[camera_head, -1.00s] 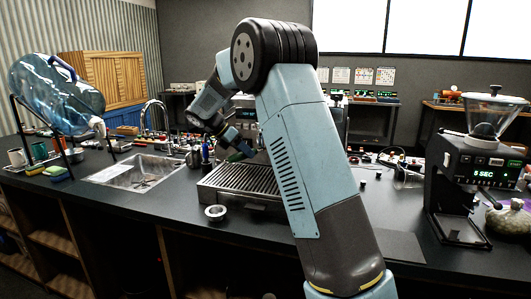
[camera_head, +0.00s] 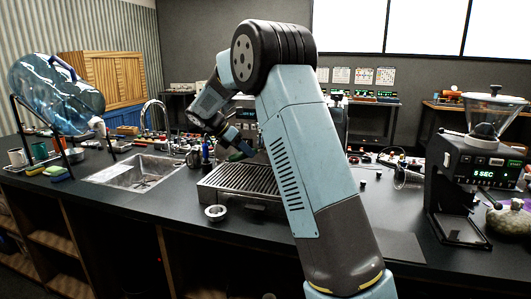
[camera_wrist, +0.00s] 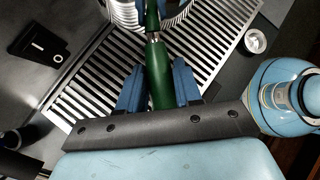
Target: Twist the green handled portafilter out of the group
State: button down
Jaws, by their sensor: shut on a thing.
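The green handled portafilter (camera_wrist: 160,75) shows in the wrist view, its green handle running up from between my fingers toward a round metal part at the top edge. My gripper (camera_wrist: 158,86) has its two blue fingers on either side of the handle and is shut on it. In the head view my gripper (camera_head: 238,150) is in front of the espresso machine, and the handle is hard to make out there. The group (camera_wrist: 128,12) is cut off at the top of the wrist view, so I cannot tell whether the portafilter is still locked in it.
The slatted drip tray (camera_head: 228,186) lies below my gripper. A small metal cup (camera_head: 215,212) stands on the counter in front of it. A sink (camera_head: 135,170) is to the left, a grinder (camera_head: 487,165) to the right. Bare counter lies right of the tray.

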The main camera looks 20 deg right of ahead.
jog(key=shift+f, duration=1.2)
dwell(3.2)
dwell(0.9)
jog(key=s+a, duration=0.2)
jog(key=a, duration=1)
jog(key=shift+s+a, duration=0.3)
jog(key=shift+a, duration=0.05)
dwell(0.7)
